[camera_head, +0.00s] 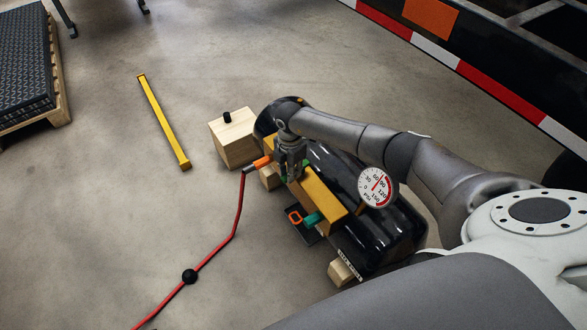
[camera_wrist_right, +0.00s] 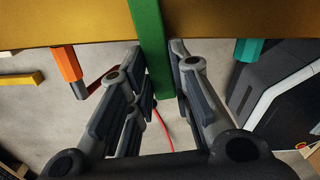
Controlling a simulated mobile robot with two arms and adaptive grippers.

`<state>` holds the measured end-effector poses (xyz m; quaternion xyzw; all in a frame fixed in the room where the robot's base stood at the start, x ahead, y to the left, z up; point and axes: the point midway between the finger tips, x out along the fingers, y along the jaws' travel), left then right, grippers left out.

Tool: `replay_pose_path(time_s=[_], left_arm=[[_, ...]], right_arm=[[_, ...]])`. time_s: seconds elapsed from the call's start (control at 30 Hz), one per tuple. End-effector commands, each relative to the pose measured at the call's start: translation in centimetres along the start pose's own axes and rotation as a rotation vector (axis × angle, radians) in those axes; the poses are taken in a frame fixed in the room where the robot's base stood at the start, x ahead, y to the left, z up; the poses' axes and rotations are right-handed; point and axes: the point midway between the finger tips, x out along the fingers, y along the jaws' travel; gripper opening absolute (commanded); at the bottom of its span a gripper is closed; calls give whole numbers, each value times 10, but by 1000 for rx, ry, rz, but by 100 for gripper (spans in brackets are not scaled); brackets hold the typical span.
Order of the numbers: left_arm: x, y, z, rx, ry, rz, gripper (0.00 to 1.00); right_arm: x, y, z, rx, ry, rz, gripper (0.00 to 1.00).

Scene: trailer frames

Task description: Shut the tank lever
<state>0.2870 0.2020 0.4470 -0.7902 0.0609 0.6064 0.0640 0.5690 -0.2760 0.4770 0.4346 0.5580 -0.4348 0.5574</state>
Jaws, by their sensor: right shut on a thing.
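The black tank (camera_head: 338,172) lies on the floor, with a yellow beam (camera_head: 318,192) along its near side. In the right wrist view the green lever (camera_wrist_right: 151,48) stands across the yellow beam, between the fingers of my right gripper (camera_head: 291,172). The gripper is shut on this lever. In the head view the gripper hides most of the lever. An orange fitting (camera_head: 263,161) and a teal fitting (camera_head: 313,219) sit along the beam, one on each side of the gripper. My left gripper is not in view.
A round pressure gauge (camera_head: 378,187) stands on the tank. A red hose (camera_head: 238,215) runs from the orange fitting over the floor. A wooden block (camera_head: 234,142) and a yellow bar (camera_head: 163,122) lie to the left. The floor at left is mostly clear.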

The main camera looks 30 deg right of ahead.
Motion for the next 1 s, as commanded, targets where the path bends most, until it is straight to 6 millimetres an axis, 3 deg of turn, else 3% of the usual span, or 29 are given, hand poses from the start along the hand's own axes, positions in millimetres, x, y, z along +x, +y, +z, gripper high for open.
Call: replay_pose_path(time_s=[0.4,0.9,0.93,1.0], left_arm=[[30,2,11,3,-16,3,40],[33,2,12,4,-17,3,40],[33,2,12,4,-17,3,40],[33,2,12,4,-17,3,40]], right_arm=[[-1,9,2,167,-1,2,0],[-1,10,2,188,-2,3,0],[-1,10,2,188,-2,3,21],[-1,10,2,187,-2,3,30]])
